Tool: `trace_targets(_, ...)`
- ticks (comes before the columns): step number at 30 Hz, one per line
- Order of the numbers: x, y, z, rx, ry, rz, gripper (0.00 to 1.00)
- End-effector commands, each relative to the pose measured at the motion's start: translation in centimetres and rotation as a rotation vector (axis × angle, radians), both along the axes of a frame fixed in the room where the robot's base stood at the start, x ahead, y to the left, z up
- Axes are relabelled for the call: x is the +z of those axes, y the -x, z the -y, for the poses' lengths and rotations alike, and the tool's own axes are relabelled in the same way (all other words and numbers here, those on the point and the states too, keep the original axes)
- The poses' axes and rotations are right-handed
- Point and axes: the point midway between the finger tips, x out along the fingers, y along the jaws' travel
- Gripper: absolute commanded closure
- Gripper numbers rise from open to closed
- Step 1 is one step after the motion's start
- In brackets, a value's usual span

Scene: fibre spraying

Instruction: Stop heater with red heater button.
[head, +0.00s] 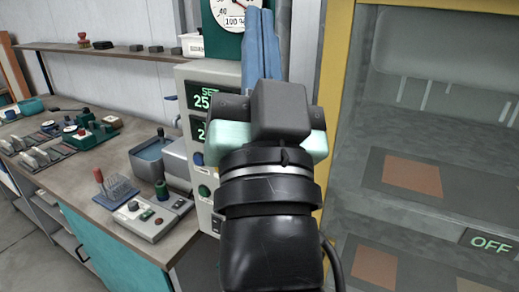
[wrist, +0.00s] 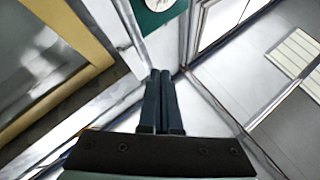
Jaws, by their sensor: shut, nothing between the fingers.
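My gripper (head: 262,14) is at the centre of the head view, with its two blue fingers shut together and pointing up and away. The fingers also show in the wrist view (wrist: 162,74), side by side with nothing between them. Behind my arm stands a pale control cabinet (head: 205,73) with green "SET" digits, a blue button (head: 198,160) and a green button (head: 204,190). My gripper and arm hide its right part. I see no red button on its visible part, and no button in the wrist view. I cannot tell whether the fingers touch anything.
A yellow-framed glass cabinet (head: 337,75) with an "OFF" sign (head: 490,243) stands at right. A bench (head: 60,170) at left carries several devices, including a small box (head: 150,233) with small buttons. A dial gauge (head: 228,14) hangs behind; it also shows in the wrist view (wrist: 157,4).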

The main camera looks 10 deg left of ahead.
Motion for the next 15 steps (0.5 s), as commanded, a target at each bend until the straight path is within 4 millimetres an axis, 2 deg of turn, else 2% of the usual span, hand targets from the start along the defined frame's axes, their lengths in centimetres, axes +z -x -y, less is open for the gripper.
trace_targets(1, -1.1, -2.2, -2.0, 0.133, -0.089, -0.103, 1.0)
trace_targets(3, -4.6, -4.4, -4.6, 0.322, -0.259, -0.248, 1.0)
trace_targets(5, -8.1, -5.6, -6.7, 0.467, -0.433, -0.384, 1.0)
trace_targets(6, -10.6, -6.1, -8.0, 0.552, -0.56, -0.477, 1.0)
trace_targets(8, -14.5, -6.2, -9.6, 0.655, -0.762, -0.611, 1.0)
trace_targets(9, -17.1, -5.9, -10.5, 0.705, -0.899, -0.694, 1.0)
trace_targets(12, -22.9, -4.6, -11.9, 0.773, -1.218, -0.862, 1.0)
trace_targets(15, -27.5, -2.9, -12.5, 0.781, -1.47, -0.971, 1.0)
